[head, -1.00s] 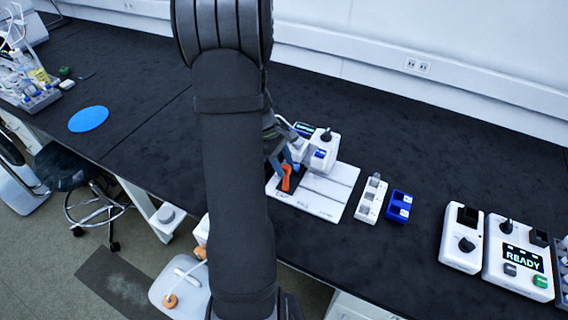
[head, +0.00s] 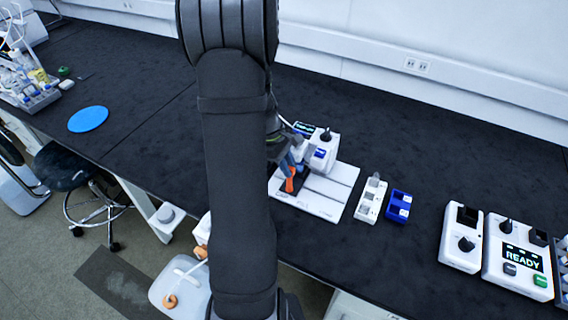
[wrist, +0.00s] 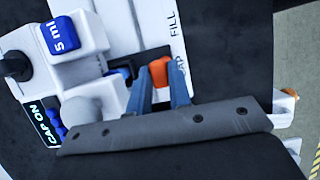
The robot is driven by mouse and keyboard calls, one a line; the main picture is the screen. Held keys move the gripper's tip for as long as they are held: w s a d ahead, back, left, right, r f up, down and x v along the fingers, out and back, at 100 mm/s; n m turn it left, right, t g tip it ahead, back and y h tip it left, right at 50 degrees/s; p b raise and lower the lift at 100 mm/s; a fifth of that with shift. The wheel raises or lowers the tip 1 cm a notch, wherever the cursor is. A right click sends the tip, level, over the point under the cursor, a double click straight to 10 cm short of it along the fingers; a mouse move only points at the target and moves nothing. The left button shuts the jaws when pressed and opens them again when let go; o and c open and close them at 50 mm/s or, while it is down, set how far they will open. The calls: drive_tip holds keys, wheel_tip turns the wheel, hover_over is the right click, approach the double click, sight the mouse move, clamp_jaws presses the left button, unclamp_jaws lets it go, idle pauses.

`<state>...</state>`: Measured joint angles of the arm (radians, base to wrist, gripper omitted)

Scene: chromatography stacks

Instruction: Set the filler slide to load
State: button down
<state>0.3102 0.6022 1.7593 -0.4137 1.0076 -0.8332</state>
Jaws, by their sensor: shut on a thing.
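The filler is a white base (head: 330,190) with grooves and a white dispensing head (head: 326,150). Its slide has an orange handle (head: 290,184), at the left end of the base in the head view. In the wrist view the orange handle (wrist: 160,71) is beside the CAP label, with FILL further up; LOAD is out of that view. My gripper (wrist: 162,86) is shut on the orange handle, one blue-grey finger on each side. In the head view my arm hides part of the filler's left side.
Right of the filler stand a white rack (head: 371,200) and a blue rack (head: 398,206). Further right is a white console (head: 520,262) reading READY. The bench behind is clear.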

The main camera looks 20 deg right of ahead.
drive_tip(key=s+d, duration=1)
drive_tip(key=c, duration=1.5)
unclamp_jaws()
drive_tip(key=shift+o, duration=0.9)
drive_tip(key=v, duration=1.7)
drive_tip(key=shift+r, duration=0.25)
drive_tip(key=shift+f, duration=0.1)
